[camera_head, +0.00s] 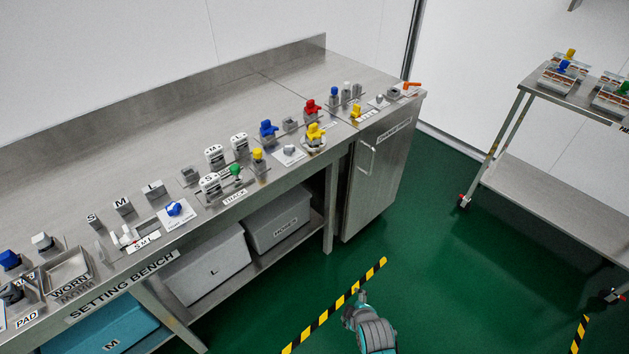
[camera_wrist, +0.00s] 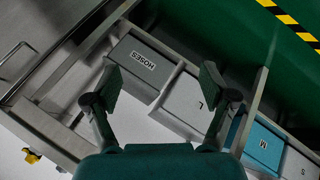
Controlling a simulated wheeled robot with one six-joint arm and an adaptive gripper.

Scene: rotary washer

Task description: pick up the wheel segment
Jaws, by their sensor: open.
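I cannot tell which of the small parts on the setting bench (camera_head: 170,105) is the wheel segment. Coloured and grey parts stand along the bench's front edge in the head view. They include a red part (camera_head: 310,107), a blue part (camera_head: 267,129), a yellow part (camera_head: 314,131) and a blue piece on a white card (camera_head: 174,208). My gripper (camera_wrist: 162,82) is open and empty in the wrist view, its two fingers wide apart above the bench's lower shelf. In the head view my arm shows at the bottom, over the floor in front of the bench.
A grey HOSES bin (camera_wrist: 140,63), a grey L bin (camera_wrist: 186,101) and a teal M bin (camera_wrist: 263,146) sit under the bench. A cabinet (camera_head: 375,185) closes the bench's right end. A wheeled cart (camera_head: 545,165) stands at right. The green floor between is clear.

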